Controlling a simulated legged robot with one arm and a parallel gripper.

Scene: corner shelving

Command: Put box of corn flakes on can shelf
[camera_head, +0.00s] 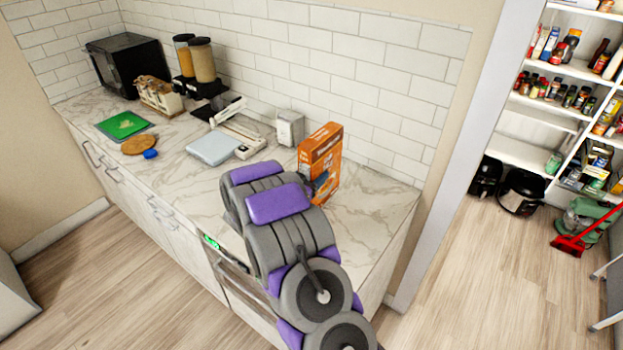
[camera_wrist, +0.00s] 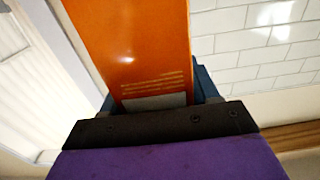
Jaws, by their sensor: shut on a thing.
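The box of corn flakes is an orange carton (camera_head: 322,160) standing upright at the right end of the marble counter. In the wrist view, its orange side (camera_wrist: 135,45) fills the space between the jaws of my gripper (camera_wrist: 155,100). My gripper is shut on the box. I cannot tell whether the box touches the counter. Shelves with cans and jars (camera_head: 565,70) stand in the pantry at the right.
Black cookers (camera_head: 522,190) and a red broom (camera_head: 570,244) are on the pantry floor. Open wooden floor lies between.

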